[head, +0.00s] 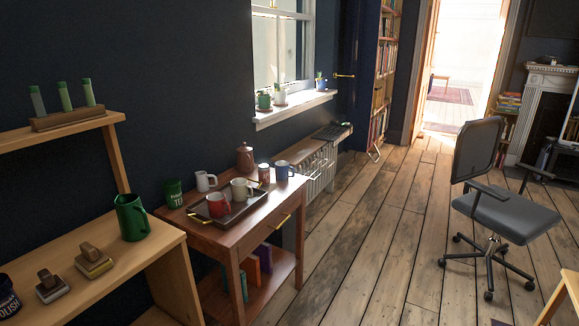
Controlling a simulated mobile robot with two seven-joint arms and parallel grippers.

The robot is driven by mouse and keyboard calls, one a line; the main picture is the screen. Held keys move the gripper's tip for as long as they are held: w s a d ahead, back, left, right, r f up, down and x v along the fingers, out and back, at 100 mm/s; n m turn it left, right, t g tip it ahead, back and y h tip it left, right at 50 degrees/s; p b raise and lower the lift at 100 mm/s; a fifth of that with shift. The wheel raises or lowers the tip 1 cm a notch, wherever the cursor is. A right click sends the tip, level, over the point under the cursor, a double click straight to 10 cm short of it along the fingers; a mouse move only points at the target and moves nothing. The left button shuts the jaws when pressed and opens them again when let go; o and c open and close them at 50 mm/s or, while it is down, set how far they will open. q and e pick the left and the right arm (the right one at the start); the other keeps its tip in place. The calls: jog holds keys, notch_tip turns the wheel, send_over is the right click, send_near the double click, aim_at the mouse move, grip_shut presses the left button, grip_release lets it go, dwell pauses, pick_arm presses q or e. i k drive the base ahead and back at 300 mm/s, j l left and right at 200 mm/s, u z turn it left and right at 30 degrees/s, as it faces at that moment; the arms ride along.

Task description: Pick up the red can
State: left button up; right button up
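A small reddish can-like container (264,173) with a pale band stands at the back of the brown wooden side table (226,240). It is small in view, so I cannot read its label. A red mug (217,206) sits on the dark tray (240,212) on the same table. A white mug (240,189) is beside it on the tray. Neither of my grippers shows in the head view.
A copper-coloured pot (245,157), blue mug (284,171), white cup (205,181) and green tin (174,193) crowd the table. A light wood shelf with a green mug (131,217) stands at left. The wooden floor (350,250) is clear up to the office chair (506,213).

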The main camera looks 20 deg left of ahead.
aim_at(263, 169)
jog(key=i+u, duration=0.1)
jog(key=i, duration=0.4)
jog(key=i+l+u, duration=0.1)
jog(key=i, duration=0.4)
jog(key=i+l+u, duration=0.15)
jog(key=i, duration=0.35)
